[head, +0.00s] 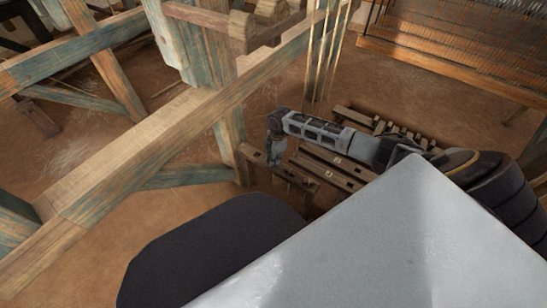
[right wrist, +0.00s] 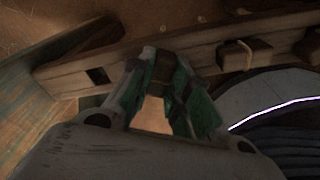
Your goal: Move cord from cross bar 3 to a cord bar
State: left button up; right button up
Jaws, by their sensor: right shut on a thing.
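My right gripper (head: 284,172) points down at a wooden bar (head: 300,178) in the low slatted frame. In the right wrist view its green-padded fingers (right wrist: 166,62) come together at a dark wooden bar (right wrist: 110,75) with a square slot. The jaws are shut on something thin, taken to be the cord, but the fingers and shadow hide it. A pale cord loop (right wrist: 241,54) is wrapped round a bar piece to the right of the fingers. Which bar is cross bar 3 cannot be told. My left gripper is not in view.
Several pale cords (head: 322,60) hang upright just behind the slatted frame. A thick wooden beam (head: 150,140) runs diagonally across the left, with a post (head: 222,90) beside my arm. A loom (head: 450,50) with threads stands at the back right. Brown floor is open at left.

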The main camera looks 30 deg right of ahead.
jog(key=shift+f, duration=0.25)
dwell(0.4)
jog(key=o, duration=1)
jog(key=shift+c, duration=0.2)
notch_tip(320, 180, up, 12)
jog(key=d, duration=0.1)
jog(key=shift+d, duration=0.2)
jog(key=shift+s, duration=0.1)
